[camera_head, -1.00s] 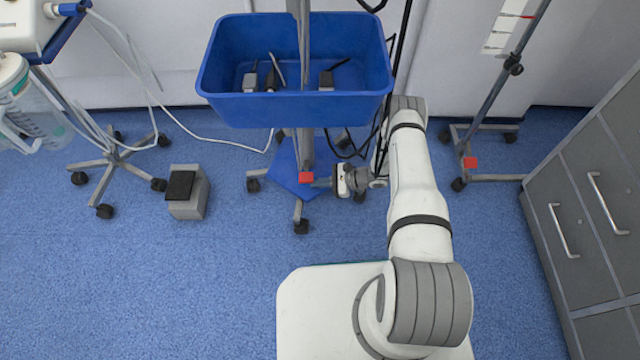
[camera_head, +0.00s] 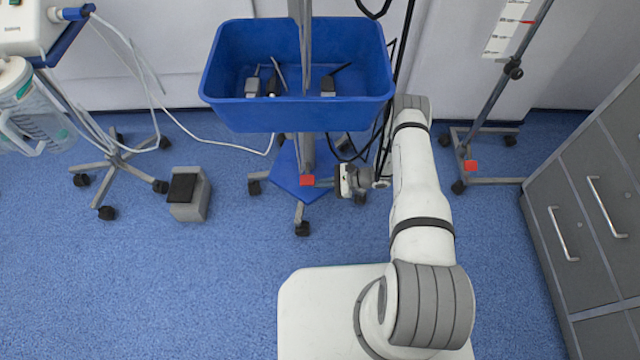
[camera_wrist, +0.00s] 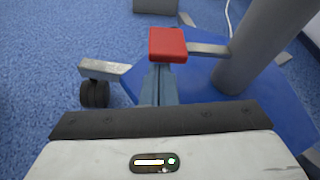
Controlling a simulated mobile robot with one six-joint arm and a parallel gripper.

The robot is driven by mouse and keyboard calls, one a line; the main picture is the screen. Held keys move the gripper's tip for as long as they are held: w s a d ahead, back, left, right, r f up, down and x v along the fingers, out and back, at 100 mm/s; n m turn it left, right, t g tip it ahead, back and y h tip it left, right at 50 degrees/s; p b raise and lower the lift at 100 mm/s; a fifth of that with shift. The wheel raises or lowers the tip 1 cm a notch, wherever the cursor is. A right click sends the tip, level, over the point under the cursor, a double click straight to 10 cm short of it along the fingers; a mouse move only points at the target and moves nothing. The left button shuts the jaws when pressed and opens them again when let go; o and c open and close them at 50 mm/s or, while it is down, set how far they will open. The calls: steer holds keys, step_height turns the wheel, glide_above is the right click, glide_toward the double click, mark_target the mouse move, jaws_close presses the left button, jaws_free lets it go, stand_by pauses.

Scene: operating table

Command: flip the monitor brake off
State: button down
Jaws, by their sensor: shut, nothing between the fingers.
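The monitor brake is a red pedal (camera_head: 307,181) low on the front of the monitor stand (camera_head: 306,150). In the wrist view the red brake pedal (camera_wrist: 167,44) sits just beyond my fingers, above the blue base plate (camera_wrist: 262,115). My gripper (camera_head: 332,182) is low beside the stand, to the right of the pedal and pointing at it. In the wrist view my gripper (camera_wrist: 163,72) is shut and empty, with its tips close under or against the pedal. I cannot tell whether they touch.
A blue bin (camera_head: 296,112) hangs on the stand above my gripper. Castors (camera_head: 302,228) and cables surround the base. A grey foot pedal box (camera_head: 188,194) stands to the left. A second stand (camera_head: 466,166) with a red pedal and grey drawers (camera_head: 590,200) are to the right.

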steer(key=w+v, duration=0.1)
steer(key=v, duration=0.8)
steer(key=shift+s+d+r, duration=0.15)
steer(key=shift+s+d, duration=0.15)
steer(key=shift+d, duration=0.05)
